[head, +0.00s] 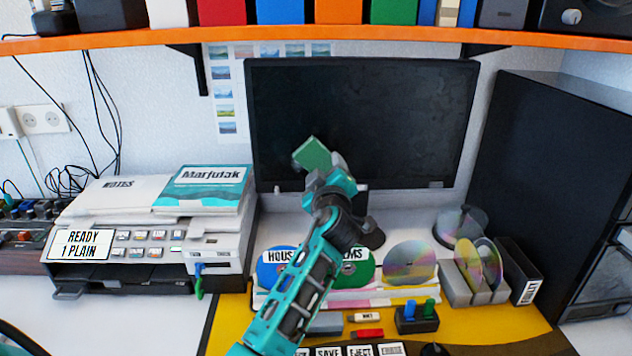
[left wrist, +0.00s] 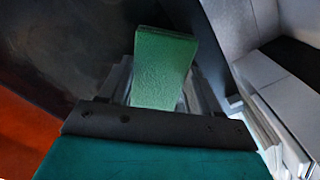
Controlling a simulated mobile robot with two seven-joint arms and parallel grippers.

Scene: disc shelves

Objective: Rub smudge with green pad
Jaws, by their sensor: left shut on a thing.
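My left gripper (head: 322,179) is raised in front of the dark monitor (head: 385,115). It is shut on the green pad (head: 312,154), which sticks out past the fingertips, tilted up to the left. The pad also fills the middle of the left wrist view (left wrist: 165,68), with the dark screen behind it. I cannot tell whether the pad touches the screen. No distinct smudge can be made out on the screen; its surface looks faintly mottled. My right gripper is not in view.
An orange shelf (head: 400,37) runs across above the monitor. A printer (head: 150,240) with papers stands at left, a black tower (head: 555,170) at right. Discs, including a rainbow one (head: 409,263), and a disc rack (head: 470,285) stand below the monitor. Loose cables hang at left.

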